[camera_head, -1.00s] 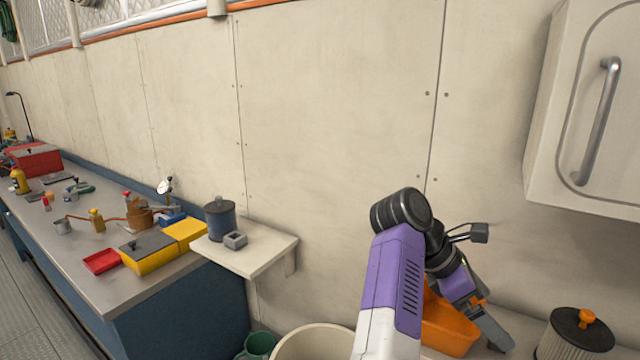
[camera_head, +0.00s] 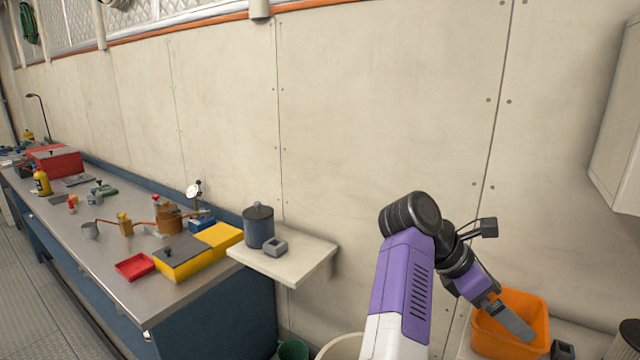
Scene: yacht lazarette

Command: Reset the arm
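My arm rises from the lower middle of the head view, bends at a dark elbow joint, and reaches down to the right. My gripper (camera_head: 514,322) is at its end, pointing down and right, in front of the orange bin (camera_head: 538,312) in the picture. Only one grey finger shows clearly, so its opening cannot be judged. I see nothing clearly held. Whether the gripper is inside, above or in front of the bin cannot be told.
A long workbench (camera_head: 110,262) with tools and boxes runs along the left. A white cabinet (camera_head: 618,140) hangs at right.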

